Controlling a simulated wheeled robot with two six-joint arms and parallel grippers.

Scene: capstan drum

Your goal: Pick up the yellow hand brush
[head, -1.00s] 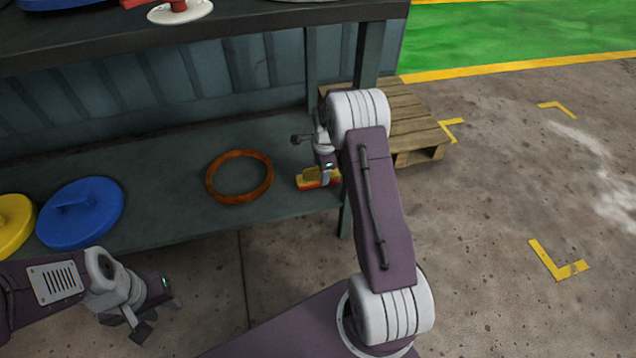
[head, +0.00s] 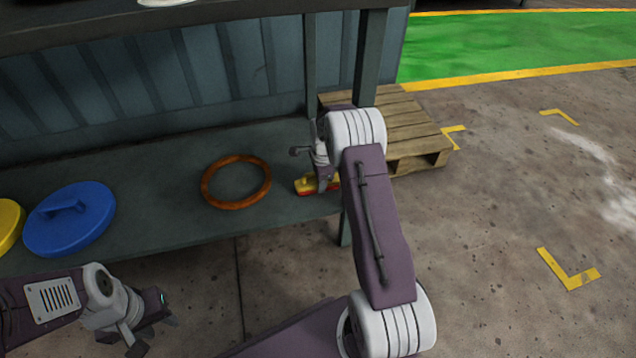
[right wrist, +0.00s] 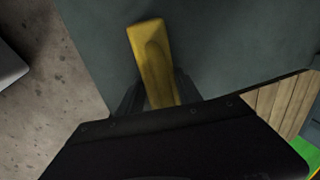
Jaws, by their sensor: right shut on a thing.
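The yellow hand brush (head: 304,185) lies on the lower shelf near its right end, with a red part along its lower side. In the right wrist view its yellow body (right wrist: 150,62) runs down between my fingers. My right gripper (head: 325,184) is at the brush, pointing down, and is shut on it; the arm hides part of the brush. In the right wrist view the fingers (right wrist: 158,95) lie on either side of the yellow part. My left gripper (head: 143,338) hangs empty at the lower left, in front of the shelf, its fingers apart.
An orange ring (head: 207,188) lies on the lower shelf (head: 150,215) left of the brush. A blue lid with a handle (head: 85,228) and a yellow disc (head: 8,222) lie further left. A shelf post (head: 345,228) and a wooden pallet (head: 412,125) stand close to my right arm.

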